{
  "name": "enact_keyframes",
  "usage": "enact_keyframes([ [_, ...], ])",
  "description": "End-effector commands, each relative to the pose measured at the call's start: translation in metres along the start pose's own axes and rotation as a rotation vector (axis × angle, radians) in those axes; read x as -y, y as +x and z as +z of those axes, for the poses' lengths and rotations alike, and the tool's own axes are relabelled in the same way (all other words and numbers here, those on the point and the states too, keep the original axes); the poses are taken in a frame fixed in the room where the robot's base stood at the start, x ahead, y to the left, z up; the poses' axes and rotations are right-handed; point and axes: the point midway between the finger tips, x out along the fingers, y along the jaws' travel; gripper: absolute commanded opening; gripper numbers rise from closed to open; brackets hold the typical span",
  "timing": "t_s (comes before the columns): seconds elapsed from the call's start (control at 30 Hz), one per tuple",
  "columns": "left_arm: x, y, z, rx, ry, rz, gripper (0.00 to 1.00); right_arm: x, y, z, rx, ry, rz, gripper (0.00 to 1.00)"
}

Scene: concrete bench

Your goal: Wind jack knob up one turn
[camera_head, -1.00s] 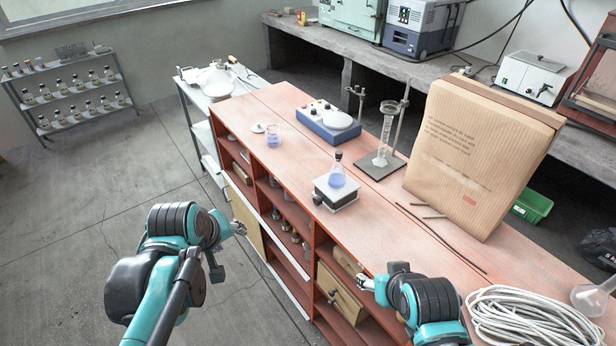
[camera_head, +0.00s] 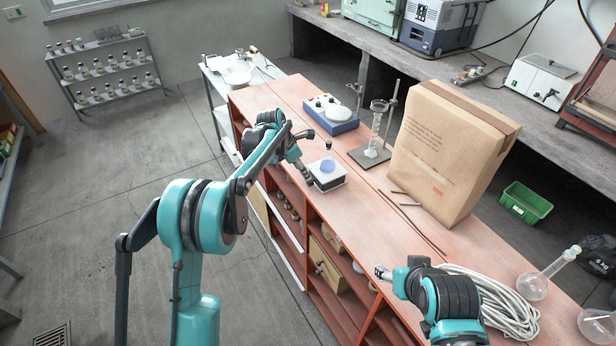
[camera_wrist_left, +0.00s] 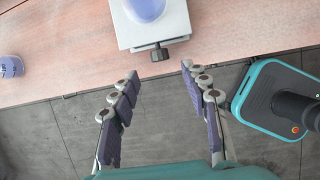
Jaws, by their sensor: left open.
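A small lab jack with a white top (camera_head: 335,179) stands near the front edge of the red bench. A round flask of blue liquid (camera_head: 327,165) rests on it. My right gripper (camera_head: 382,272) is by the bench front, too small to read.
A blue stirrer (camera_head: 330,113) and a stand with a glass cylinder (camera_head: 373,140) are behind the jack. A large paper bag (camera_head: 450,150) and coiled white cable (camera_head: 500,305) lie right.

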Motion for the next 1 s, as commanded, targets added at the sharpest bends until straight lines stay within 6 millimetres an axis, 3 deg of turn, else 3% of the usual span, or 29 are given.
enact_keyframes([
  [0.43, 0.0, 0.067, -0.001, 0.0, -0.007, -0.001, 0.46, 0.0, 0.014, 0.011, 0.0, 0.0, 0.0, 0.59],
  [0.83, 0.0, 0.077, 0.0, 0.0, -0.007, -0.001, 0.46, 0.0, 0.015, 0.011, 0.0, 0.0, 0.0, 0.59],
  [0.87, 0.0, 0.077, 0.0, 0.0, -0.007, -0.001, 0.43, 0.0, 0.015, 0.011, 0.0, 0.0, 0.0, 0.59],
  [1.0, 0.0, 0.077, 0.0, 0.0, -0.006, -0.001, 0.06, 0.0, 0.015, 0.011, 0.0, 0.0, 0.0, 0.59],
])
